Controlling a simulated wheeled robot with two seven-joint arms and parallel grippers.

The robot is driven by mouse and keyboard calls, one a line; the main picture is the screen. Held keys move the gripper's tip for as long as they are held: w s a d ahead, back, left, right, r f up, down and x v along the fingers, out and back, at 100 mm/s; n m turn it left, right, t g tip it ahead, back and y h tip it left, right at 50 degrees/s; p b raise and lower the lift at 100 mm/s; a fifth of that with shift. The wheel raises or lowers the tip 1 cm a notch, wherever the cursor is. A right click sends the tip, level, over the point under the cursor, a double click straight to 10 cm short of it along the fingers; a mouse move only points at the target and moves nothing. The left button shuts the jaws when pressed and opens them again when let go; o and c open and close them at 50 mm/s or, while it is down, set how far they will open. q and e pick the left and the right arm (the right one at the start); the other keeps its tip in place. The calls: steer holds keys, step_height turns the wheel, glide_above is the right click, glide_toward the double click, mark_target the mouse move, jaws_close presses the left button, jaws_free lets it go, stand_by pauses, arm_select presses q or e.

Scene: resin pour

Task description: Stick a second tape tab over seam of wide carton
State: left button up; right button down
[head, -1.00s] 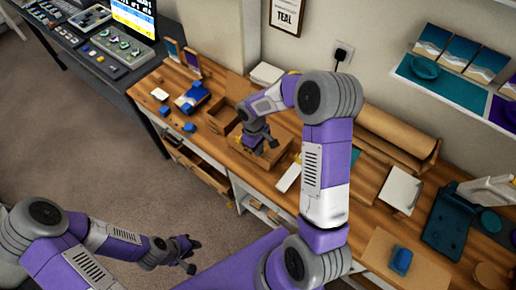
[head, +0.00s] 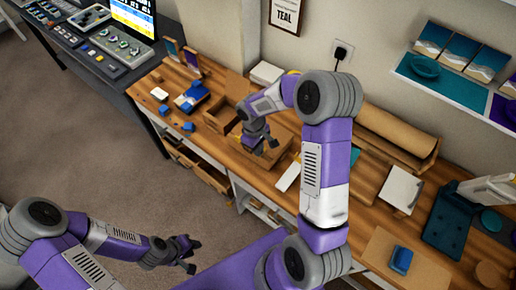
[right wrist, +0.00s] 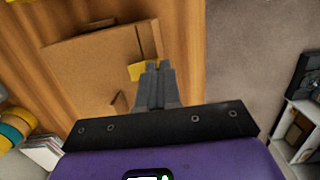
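The wide carton (head: 274,160) is a closed brown box on the wooden bench. It fills the left of the right wrist view (right wrist: 90,72). My right gripper (head: 266,147) is over the carton, pointing down. In the right wrist view its fingers (right wrist: 153,68) are together near the carton's edge. A small yellow tape tab (right wrist: 136,72) shows at the fingertips and sticks out to the left. Whether the tab touches the carton cannot be told. My left gripper (head: 194,257) is open and empty, low over the floor, away from the bench.
An open brown box (head: 221,116) stands left of the carton. A blue item (head: 192,97) and small blue blocks lie further left. A brown paper roll (head: 397,132), a white sheet (head: 401,189) and a teal tray (head: 447,222) are to the right.

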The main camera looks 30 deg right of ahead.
steer(key=shift+f, duration=0.1)
stand_by(0.3)
steer(key=c, duration=1.3)
jaws_free()
steer(key=shift+o, duration=0.2)
step_height(320, 180, up, 8)
steer(key=p, duration=0.6)
